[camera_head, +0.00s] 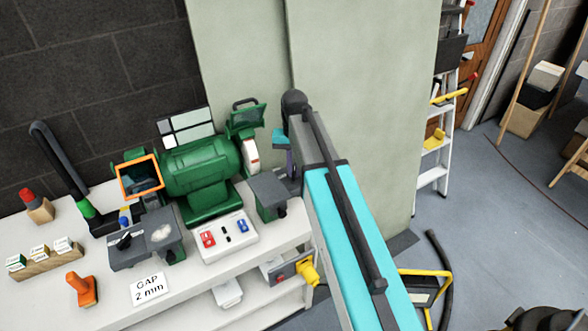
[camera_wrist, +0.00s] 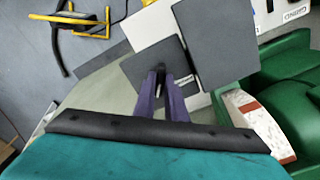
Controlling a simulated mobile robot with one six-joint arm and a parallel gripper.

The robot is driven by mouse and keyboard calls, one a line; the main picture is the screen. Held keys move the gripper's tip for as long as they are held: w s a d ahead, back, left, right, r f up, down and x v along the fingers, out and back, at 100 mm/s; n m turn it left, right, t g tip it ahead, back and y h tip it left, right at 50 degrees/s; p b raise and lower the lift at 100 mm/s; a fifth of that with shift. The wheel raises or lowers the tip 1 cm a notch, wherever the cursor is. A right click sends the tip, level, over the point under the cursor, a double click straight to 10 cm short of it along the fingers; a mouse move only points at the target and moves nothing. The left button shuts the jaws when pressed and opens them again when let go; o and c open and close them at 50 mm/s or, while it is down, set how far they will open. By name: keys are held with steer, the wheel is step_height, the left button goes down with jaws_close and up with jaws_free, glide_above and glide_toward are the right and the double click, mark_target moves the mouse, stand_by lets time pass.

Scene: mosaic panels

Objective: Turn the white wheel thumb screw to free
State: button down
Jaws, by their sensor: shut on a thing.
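The green bench grinder (camera_head: 203,168) stands on the bench. Its white wheel (camera_head: 251,155) is at its right end and also shows at the right of the wrist view (camera_wrist: 262,120). A dark grey tool rest (camera_head: 268,190) sits in front of that wheel; its grey blocks also fill the upper middle of the wrist view (camera_wrist: 222,40). My gripper (camera_wrist: 160,77), with purple fingers, is shut on a small dark part at the grey block, seemingly the white wheel thumb screw. The fingertips mostly hide the screw, so its turn position cannot be told. In the head view my arm partly hides the gripper.
The switch panel (camera_head: 223,236) with red and blue buttons is in front of the grinder. An orange-framed shield (camera_head: 141,177) is at the left wheel. A yellow plug (camera_head: 308,273) sticks out at the bench's right end. A pale wall panel (camera_head: 365,100) stands behind my arm.

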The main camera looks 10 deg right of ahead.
steer(key=n, duration=0.8)
steer(key=shift+n, duration=0.3)
steer(key=n, duration=0.3)
steer(key=shift+n+b, duration=0.3)
steer(key=shift+n, duration=1.9)
steer(key=c, duration=1.8)
jaws_free()
steer(key=shift+r, duration=0.15)
